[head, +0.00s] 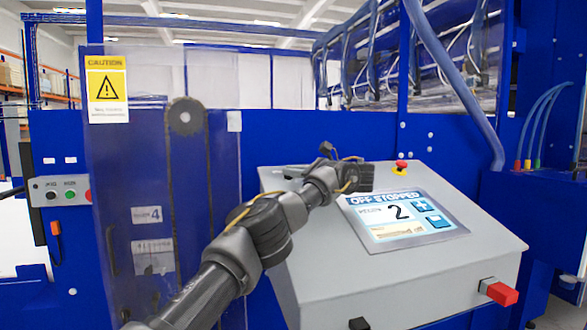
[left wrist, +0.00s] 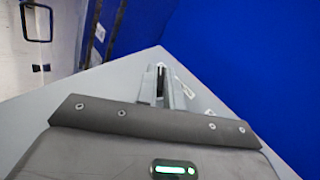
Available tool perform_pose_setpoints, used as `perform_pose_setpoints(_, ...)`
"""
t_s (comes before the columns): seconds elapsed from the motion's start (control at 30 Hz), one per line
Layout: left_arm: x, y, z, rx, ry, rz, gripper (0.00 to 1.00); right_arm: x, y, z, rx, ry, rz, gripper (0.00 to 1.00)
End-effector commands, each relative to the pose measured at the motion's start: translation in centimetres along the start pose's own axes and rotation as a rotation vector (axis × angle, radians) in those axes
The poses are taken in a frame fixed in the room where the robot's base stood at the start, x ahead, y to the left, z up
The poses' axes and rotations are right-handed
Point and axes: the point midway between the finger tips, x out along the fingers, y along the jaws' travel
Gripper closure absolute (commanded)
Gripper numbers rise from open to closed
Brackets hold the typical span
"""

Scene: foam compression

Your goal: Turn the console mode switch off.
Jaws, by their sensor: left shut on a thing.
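The grey sloped console (head: 440,285) stands in front of the blue machine. My left arm reaches in from the lower left across the console's left part. My left gripper (head: 292,172) is low at the console's upper left corner, partly hidden behind my own wrist. In the left wrist view the gripper (left wrist: 161,90) is shut on a small dark piece between its fingers, which I take for the mode switch (left wrist: 160,84). The switch's setting is hidden by the fingers. My right gripper is not in view.
A red block-shaped handle (head: 498,291) sticks out at the front right. The blue wall (left wrist: 260,75) rises close beside the gripper. A caution sign (head: 107,88) hangs at the left.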

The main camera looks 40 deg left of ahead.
Motion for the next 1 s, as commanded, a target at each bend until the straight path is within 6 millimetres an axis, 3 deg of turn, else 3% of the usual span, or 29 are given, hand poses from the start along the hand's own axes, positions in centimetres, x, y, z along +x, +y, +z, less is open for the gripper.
perform_pose_setpoints(0.43, 0.01, 0.06, -0.26, 0.000, 0.000, 0.010, 1.00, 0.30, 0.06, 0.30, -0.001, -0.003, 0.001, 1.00)
perform_pose_setpoints(0.47, 0.02, 0.06, -0.26, 0.000, 0.000, 0.010, 0.89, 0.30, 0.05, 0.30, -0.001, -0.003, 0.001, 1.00)
perform_pose_setpoints(0.6, 0.02, 0.05, -0.22, 0.000, 0.000, 0.009, 0.70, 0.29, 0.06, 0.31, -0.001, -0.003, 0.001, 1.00)
perform_pose_setpoints(1.0, -0.61, 0.00, -0.20, -0.002, 0.001, 0.006, 0.69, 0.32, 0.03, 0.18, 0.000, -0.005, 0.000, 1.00)
